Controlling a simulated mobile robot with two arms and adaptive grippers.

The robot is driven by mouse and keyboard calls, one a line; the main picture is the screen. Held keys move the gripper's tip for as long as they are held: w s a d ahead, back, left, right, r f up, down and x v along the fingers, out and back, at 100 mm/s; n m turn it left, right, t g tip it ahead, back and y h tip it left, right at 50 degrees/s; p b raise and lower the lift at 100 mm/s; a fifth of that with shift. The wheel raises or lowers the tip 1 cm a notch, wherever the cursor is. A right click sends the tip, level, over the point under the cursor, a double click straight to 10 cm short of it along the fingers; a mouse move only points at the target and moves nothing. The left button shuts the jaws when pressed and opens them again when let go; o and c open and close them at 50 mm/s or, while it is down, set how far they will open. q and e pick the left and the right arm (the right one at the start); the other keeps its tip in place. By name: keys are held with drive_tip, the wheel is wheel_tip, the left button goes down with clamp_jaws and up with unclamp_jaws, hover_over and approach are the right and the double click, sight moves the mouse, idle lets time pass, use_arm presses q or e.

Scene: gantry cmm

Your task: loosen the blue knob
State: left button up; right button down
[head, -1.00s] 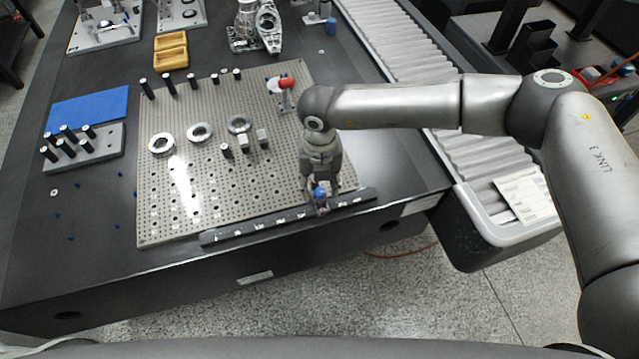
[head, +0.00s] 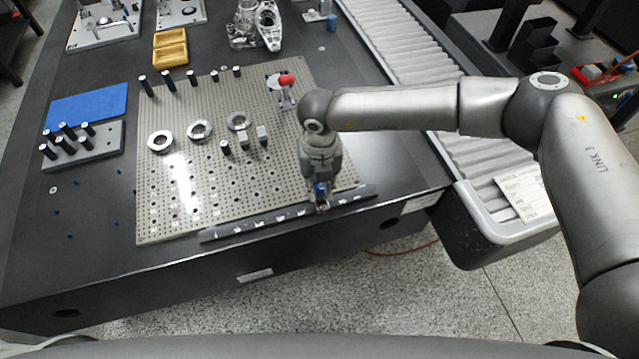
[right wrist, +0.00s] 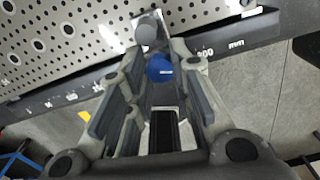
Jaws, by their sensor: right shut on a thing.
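The blue knob (right wrist: 160,67) is a small round knob on a metal fitting by the dark ruler bar at the plate's front edge. My right gripper (right wrist: 158,72) is shut on it, one finger on each side. In the head view the blue knob (head: 321,187) shows partly between the fingers of my right gripper (head: 322,200), which points down at the bar. The fitting under the knob is mostly hidden there. My left gripper is out of view.
The perforated plate (head: 220,215) holds metal rings (head: 160,142), black pins and a red-topped clamp (head: 286,80). The ruler bar (head: 260,226) runs along its front edge. A roller conveyor (head: 400,60) lies to the right. The table's front left is mostly clear.

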sight(319, 189)
drive_tip(key=shift+f+n+b, duration=0.25)
drive_tip(key=shift+n+b, duration=0.55)
drive_tip(key=shift+r+n, duration=0.2)
drive_tip(key=shift+n, duration=0.2)
drive_tip(key=c, duration=1.3)
unclamp_jaws()
drive_tip(key=shift+o, duration=0.2)
wheel_tip(319, 189, up, 12)
